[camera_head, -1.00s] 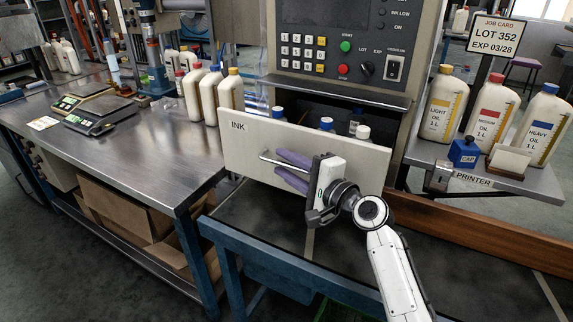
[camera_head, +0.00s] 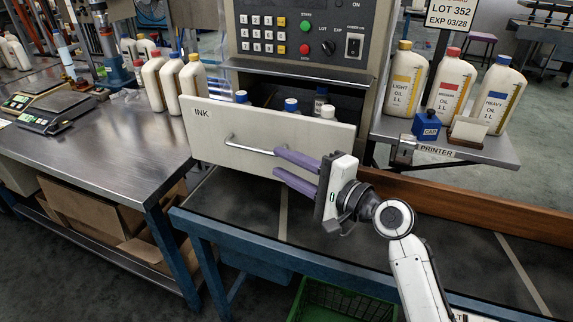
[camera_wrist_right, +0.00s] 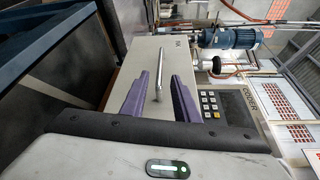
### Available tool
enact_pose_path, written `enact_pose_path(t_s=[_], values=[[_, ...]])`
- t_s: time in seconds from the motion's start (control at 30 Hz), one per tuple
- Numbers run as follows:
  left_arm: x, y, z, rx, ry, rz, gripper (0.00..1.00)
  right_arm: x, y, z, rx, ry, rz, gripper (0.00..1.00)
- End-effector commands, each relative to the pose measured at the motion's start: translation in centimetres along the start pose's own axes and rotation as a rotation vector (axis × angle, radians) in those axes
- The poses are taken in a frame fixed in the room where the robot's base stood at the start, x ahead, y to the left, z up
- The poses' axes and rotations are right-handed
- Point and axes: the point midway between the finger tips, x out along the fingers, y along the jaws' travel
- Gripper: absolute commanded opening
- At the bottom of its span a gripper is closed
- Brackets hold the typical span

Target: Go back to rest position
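My right gripper (camera_head: 277,162) has two purple fingers spread apart with nothing held between them. It is in front of the right end of the silver handle (camera_head: 248,147) on the white INK drawer (camera_head: 215,125). In the right wrist view the handle (camera_wrist_right: 160,75) shows between the two open fingers (camera_wrist_right: 162,80); I cannot tell exactly how far their tips are from it. The drawer stands pulled out, with several capped bottles (camera_head: 291,105) inside. My left gripper is in neither view.
Light, medium and heavy oil bottles (camera_head: 453,86) stand on the printer shelf (camera_head: 490,150) at right. A steel table (camera_head: 110,145) with scales (camera_head: 55,112) and bottles is at left. A green crate (camera_head: 340,300) sits low in front, below the dark bench top (camera_head: 310,215).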

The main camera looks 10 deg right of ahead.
Motion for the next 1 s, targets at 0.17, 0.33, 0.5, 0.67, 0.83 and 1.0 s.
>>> enact_pose_path(t_s=[0.17,0.33,0.5,0.67,0.83,1.0], values=[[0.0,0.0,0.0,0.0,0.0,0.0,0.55,0.0,0.0,0.0,0.0,0.0,0.0,0.28],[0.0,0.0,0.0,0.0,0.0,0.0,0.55,0.0,0.0,0.0,-0.001,0.0,0.0,0.28],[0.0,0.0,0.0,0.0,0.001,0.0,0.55,-1.5,3.3,0.6,-0.109,0.005,0.09,0.28],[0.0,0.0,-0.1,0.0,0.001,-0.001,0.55,-7.0,12.0,2.1,-0.426,-0.013,0.358,0.28],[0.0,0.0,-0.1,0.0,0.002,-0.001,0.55,-16.0,20.1,3.4,-0.776,-0.101,0.7,0.28],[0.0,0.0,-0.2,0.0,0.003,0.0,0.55,-23.5,24.0,4.2,-0.985,-0.211,0.946,0.28]])
